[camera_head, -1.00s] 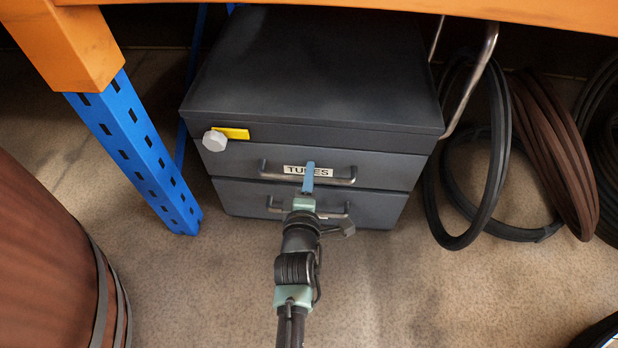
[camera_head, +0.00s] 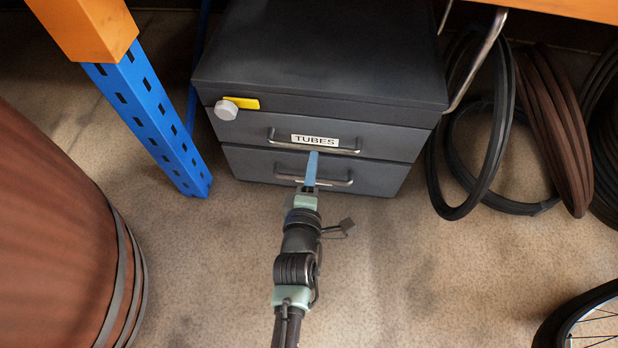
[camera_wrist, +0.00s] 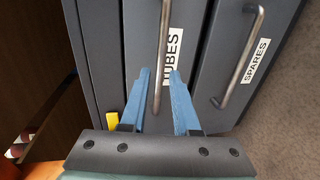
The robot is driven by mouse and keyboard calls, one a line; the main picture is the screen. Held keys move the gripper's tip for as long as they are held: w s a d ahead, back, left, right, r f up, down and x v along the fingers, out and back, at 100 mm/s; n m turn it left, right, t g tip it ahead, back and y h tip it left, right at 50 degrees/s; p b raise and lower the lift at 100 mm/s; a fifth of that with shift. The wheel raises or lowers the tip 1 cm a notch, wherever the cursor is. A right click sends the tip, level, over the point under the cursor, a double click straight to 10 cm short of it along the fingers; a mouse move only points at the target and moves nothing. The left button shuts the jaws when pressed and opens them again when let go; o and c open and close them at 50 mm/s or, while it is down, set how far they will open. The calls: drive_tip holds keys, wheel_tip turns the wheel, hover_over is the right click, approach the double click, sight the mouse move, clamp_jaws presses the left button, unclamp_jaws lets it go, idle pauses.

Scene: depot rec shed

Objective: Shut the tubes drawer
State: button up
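A dark grey cabinet (camera_head: 320,50) stands under the orange bench. Its upper drawer, labelled TUBES, is the tubes drawer (camera_head: 240,128); its front looks flush or nearly flush with the lower drawer's. Its bar handle (camera_head: 345,151) runs below the label. My gripper (camera_head: 313,155) is in front of the drawers, its blue fingertips appearing just below the TUBES label. In the wrist view my gripper (camera_wrist: 160,72) is open, fingers apart, with the tubes handle (camera_wrist: 163,40) appearing between the tips. Nothing is gripped. Whether the fingers touch the handle I cannot tell.
The lower drawer, labelled SPARES (camera_wrist: 256,60), has its own bar handle (camera_wrist: 243,60). A blue post (camera_head: 150,125) and a brown barrel (camera_head: 55,230) stand left. Tyres (camera_head: 500,120) hang at right, and a wheel (camera_head: 580,315) lies lower right. Floor before the cabinet is clear.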

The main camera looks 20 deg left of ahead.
drive_tip(key=p+v, duration=0.2)
drive_tip(key=v, duration=0.4)
drive_tip(key=shift+s+f, duration=0.1)
idle(0.4)
